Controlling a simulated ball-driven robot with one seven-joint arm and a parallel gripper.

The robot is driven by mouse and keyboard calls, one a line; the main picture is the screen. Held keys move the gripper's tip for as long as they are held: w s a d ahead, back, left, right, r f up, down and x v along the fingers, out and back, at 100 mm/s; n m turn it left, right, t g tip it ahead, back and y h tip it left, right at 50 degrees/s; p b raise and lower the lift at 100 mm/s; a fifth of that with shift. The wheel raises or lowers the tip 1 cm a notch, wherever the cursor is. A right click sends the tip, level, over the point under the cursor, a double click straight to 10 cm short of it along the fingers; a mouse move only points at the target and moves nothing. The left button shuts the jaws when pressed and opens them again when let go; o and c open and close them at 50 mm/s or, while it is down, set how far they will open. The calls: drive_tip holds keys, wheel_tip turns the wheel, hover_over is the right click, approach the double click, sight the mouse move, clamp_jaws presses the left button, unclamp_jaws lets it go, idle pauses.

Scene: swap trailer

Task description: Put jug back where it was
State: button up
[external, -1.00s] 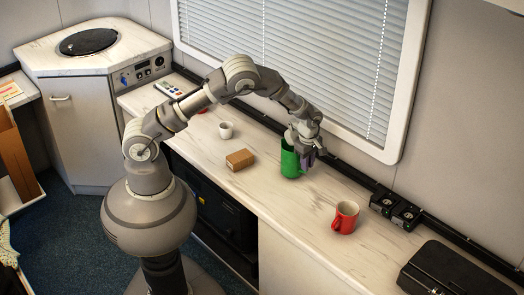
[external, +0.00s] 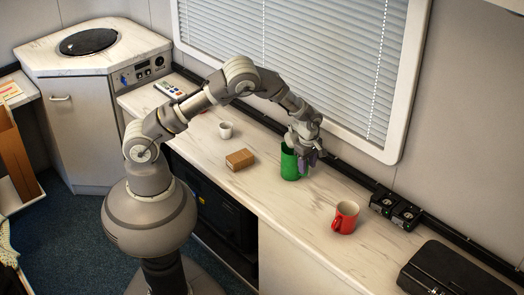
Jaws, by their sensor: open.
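The green jug (external: 290,165) stands upright on the white counter (external: 274,195), near its middle. My gripper (external: 307,158) is at the jug's upper right side, pointing down, with its jaws open. The jug's handle is hidden behind or between the fingers, and I cannot tell whether the fingers touch it.
A red mug (external: 345,217) stands to the right of the jug. A brown box (external: 240,159) and a small white cup (external: 226,130) are to the left. A remote (external: 169,90) lies at the far left. A black case (external: 455,272) is at the right end.

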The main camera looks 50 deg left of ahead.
wheel_tip(320, 180, up, 11)
drive_tip(key=p, duration=0.4)
drive_tip(key=shift+s+r, duration=0.15)
drive_tip(key=shift+s, duration=0.1)
drive_tip(key=f+b, duration=0.1)
drive_tip(key=f, duration=0.3)
drive_tip(key=f+b, duration=0.2)
drive_tip(key=f, duration=0.2)
drive_tip(key=f+b, duration=0.2)
drive_tip(key=f, duration=0.2)
drive_tip(key=shift+w+f, duration=0.2)
drive_tip(key=shift+w, duration=0.05)
wheel_tip(320, 180, up, 4)
drive_tip(key=shift+f+p, duration=0.1)
drive_tip(key=shift+p, duration=1.05)
drive_tip(key=shift+s+a, duration=0.15)
drive_tip(key=shift+s, duration=0.15)
drive_tip(key=shift+o, duration=0.2)
